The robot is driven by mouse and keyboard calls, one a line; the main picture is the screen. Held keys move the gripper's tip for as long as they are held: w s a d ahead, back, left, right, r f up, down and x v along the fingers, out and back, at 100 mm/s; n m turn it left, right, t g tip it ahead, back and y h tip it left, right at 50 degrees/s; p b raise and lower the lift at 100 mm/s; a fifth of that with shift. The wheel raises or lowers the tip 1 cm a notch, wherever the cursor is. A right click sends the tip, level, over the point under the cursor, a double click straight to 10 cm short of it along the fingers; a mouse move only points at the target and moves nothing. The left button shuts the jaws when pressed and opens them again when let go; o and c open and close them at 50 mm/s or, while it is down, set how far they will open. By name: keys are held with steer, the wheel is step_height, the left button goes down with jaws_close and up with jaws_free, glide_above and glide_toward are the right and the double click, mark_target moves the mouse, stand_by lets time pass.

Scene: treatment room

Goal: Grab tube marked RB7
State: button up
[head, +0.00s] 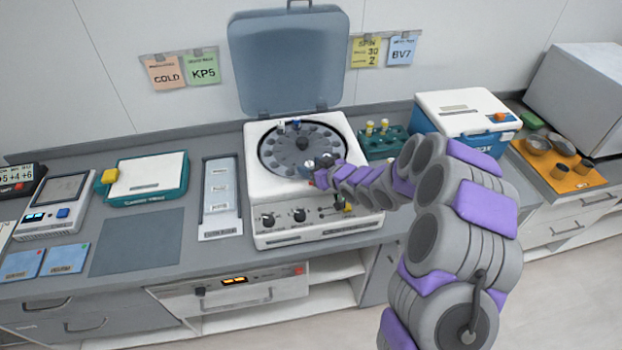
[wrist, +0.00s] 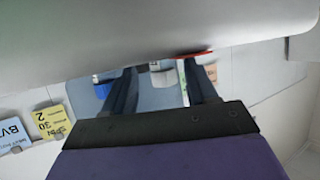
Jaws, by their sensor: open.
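An open centrifuge (head: 262,208) stands on the counter with its grey lid (head: 290,60) raised. Its dark round rotor (head: 277,160) holds a few tubes. Two tubes with white and blue tops (head: 297,125) sit at the rotor's far side. No RB7 mark is readable on any tube. My gripper (head: 318,172) is over the near right part of the rotor, beside a small blue-grey tube top (head: 308,164). In the wrist view my gripper (wrist: 161,70) has its two dark fingers apart. Small pale pieces and a red edge show around them; I cannot tell which tube they belong to.
A green rack (head: 380,147) with yellow-capped tubes and a blue-white cool box (head: 465,112) stand right of the centrifuge. An orange tray (head: 560,178) lies further right. A narrow tray (head: 220,220) and a dark mat (head: 137,242) lie left. Wall cards read KP5 (head: 202,68) and BV7 (head: 402,52).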

steer(key=shift+w+a+f, duration=0.15)
steer(key=shift+w+a, duration=0.1)
steer(key=shift+a, duration=0.25)
steer(key=shift+w+a+f, duration=0.1)
steer(key=shift+w+a, duration=0.1)
steer(key=shift+a, duration=0.3)
steer(key=shift+d, duration=0.25)
steer(key=shift+c, duration=0.2)
steer(key=shift+d+r, duration=0.1)
steer(key=shift+d, duration=0.25)
steer(key=c, duration=0.6)
steer(key=shift+a, duration=0.4)
jaws_close()
